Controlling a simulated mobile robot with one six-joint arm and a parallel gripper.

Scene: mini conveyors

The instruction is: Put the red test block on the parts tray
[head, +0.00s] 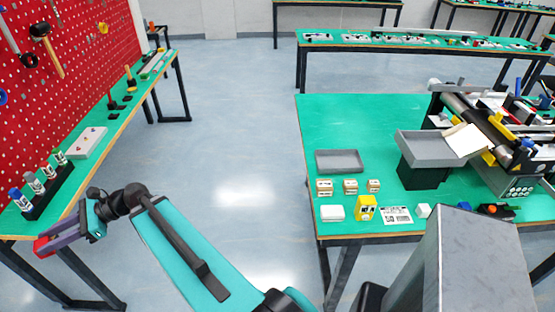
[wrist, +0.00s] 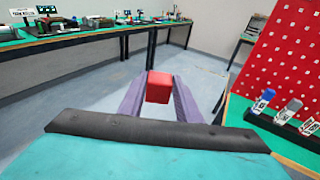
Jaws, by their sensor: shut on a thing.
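The red test block (wrist: 158,87) is held between the two purple fingers of my gripper (wrist: 159,95) in the wrist view. In the head view my gripper (head: 47,241) is at the far left, by the near end of the left bench, with a little of the red block (head: 40,246) showing. A shallow grey tray (head: 339,168), which looks like the parts tray, lies on the green table at the right. It looks empty and is far from my gripper.
Open floor (head: 235,150) lies between the benches. A red pegboard (head: 80,70) and a rack of bottles (head: 48,190) stand at left.

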